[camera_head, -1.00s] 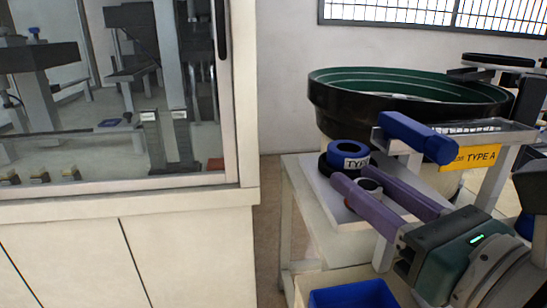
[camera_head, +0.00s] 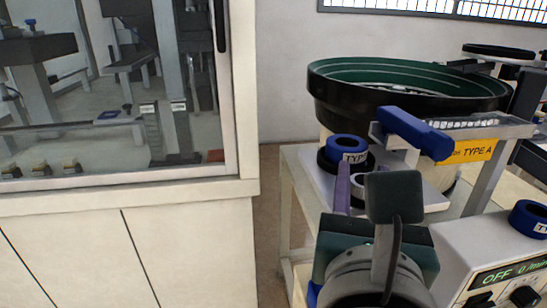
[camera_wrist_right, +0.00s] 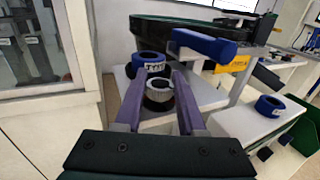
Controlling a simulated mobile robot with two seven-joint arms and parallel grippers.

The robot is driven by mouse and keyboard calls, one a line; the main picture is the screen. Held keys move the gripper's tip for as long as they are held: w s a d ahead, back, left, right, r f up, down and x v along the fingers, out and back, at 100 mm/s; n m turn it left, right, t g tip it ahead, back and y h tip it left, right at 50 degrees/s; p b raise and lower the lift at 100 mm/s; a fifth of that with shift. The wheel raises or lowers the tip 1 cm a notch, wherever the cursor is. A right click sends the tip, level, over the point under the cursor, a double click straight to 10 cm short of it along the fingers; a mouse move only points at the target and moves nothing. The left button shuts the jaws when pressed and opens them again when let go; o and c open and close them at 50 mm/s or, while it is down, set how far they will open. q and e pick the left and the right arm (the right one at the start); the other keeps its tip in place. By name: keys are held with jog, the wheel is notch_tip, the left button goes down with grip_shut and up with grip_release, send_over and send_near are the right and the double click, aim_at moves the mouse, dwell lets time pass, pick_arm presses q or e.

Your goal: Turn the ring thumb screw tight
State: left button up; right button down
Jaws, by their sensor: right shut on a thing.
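The ring thumb screw (camera_wrist_right: 160,96) is a grey ribbed ring with a dark centre. My left gripper is not in view.
The black bowl feeder (camera_head: 400,88) with green inside stands behind. A blue block (camera_head: 414,133) overhangs at the right of the screw, near the yellow TYPE A label (camera_head: 470,151). A control box (camera_head: 498,275) is at lower right. A glazed cabinet (camera_head: 245,150) stands left.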

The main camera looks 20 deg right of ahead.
dwell(0.4)
jog(key=c, duration=0.5)
grip_release()
jog(key=v, duration=1)
jog(key=shift+w, duration=0.15)
